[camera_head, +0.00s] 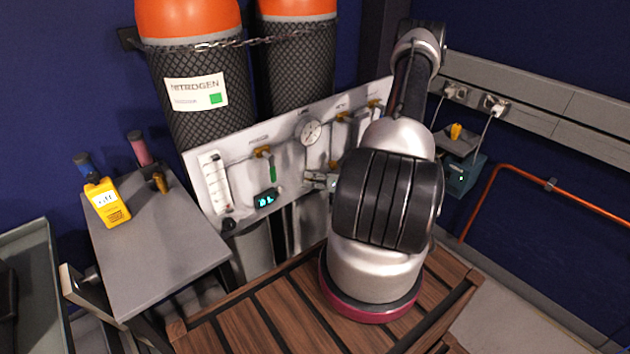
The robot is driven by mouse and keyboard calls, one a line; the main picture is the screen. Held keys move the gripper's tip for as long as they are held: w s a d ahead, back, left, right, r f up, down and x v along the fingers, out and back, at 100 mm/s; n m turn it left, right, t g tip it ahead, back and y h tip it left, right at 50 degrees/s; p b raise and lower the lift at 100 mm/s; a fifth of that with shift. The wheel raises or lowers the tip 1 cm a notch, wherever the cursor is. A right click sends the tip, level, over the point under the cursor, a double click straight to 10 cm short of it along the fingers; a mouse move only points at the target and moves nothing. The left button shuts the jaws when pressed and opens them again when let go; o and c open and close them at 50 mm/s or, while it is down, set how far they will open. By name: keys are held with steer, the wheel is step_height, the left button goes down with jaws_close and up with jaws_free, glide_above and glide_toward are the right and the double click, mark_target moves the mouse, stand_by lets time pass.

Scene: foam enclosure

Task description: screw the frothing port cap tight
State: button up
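I cannot make out the frothing port cap for certain; it may be hidden behind my arm. My arm rises in the right half of the view and covers part of the white valve panel (292,172). What looks like my gripper (320,180) shows only as a small grey part left of the big dark arm joint, in front of the panel's lower middle. Its fingertips are too small and too covered to tell whether they are open or hold anything.
The panel carries a round gauge (311,133), a green-handled valve (271,166) and a lit display (265,200). Chained nitrogen cylinders (205,120) stand behind it. A grey side table (160,250) at left holds a yellow meter (107,202). An orange pipe (590,205) runs along the right wall.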

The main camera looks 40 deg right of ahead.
steer(key=o, duration=0.4)
steer(key=shift+c, duration=0.2)
steer(key=v, duration=1.2)
